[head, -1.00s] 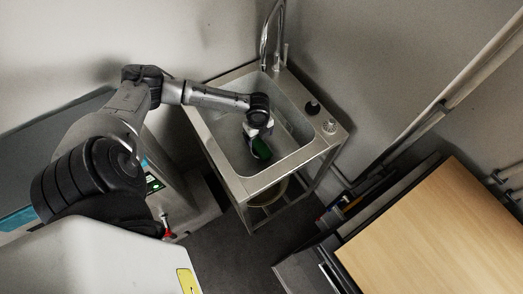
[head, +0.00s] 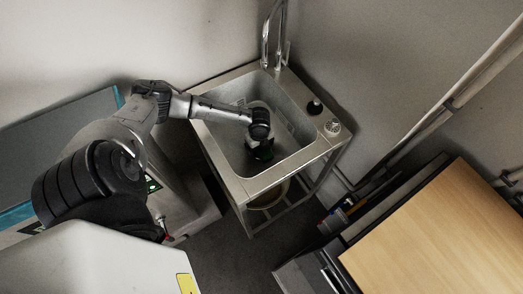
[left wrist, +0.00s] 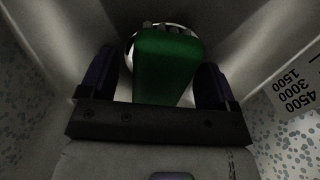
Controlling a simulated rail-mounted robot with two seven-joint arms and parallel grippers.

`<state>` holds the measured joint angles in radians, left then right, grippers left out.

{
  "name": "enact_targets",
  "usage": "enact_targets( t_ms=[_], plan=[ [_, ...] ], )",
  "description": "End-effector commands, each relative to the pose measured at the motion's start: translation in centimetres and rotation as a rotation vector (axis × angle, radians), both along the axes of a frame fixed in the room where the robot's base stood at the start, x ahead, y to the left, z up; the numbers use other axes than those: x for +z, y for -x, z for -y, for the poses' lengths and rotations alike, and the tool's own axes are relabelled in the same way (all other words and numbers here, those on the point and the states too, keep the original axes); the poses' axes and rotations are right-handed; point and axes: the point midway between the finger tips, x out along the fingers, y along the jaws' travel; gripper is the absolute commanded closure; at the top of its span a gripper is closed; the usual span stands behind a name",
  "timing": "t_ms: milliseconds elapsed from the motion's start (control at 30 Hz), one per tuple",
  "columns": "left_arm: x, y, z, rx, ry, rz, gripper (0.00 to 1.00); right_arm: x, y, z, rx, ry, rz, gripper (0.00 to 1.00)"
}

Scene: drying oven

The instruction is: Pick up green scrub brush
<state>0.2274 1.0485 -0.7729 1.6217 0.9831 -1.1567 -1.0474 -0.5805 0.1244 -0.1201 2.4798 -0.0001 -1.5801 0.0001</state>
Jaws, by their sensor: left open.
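The green scrub brush (left wrist: 165,65) is in the metal sink basin (head: 232,147). In the left wrist view its green body lies between the two fingers of my left gripper (left wrist: 158,80), with a gap on each side, and its pale bristly end points away. My left gripper (head: 262,152) is open and down inside the basin, over the brush. In the head view the gripper hides most of the brush. My right gripper is in neither view.
The tap (head: 272,40) rises at the back of the sink. A black object (head: 314,107) and a whitish round object (head: 332,127) stand on its right rim. A container wall marked with volume numbers (left wrist: 295,92) is close on the right in the left wrist view. A wooden-topped cabinet (head: 450,225) stands right.

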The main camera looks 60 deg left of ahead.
Motion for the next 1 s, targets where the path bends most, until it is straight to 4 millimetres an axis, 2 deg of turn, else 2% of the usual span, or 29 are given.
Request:
enact_targets(
  t_ms=[967,1000],
  plan=[
    [-0.41,0.00,0.00,0.001,0.000,0.000,0.17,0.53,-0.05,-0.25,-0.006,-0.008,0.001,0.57],
    [-0.41,0.00,-0.01,0.001,0.000,0.000,0.20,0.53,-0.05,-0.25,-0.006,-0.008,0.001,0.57]
  ],
)
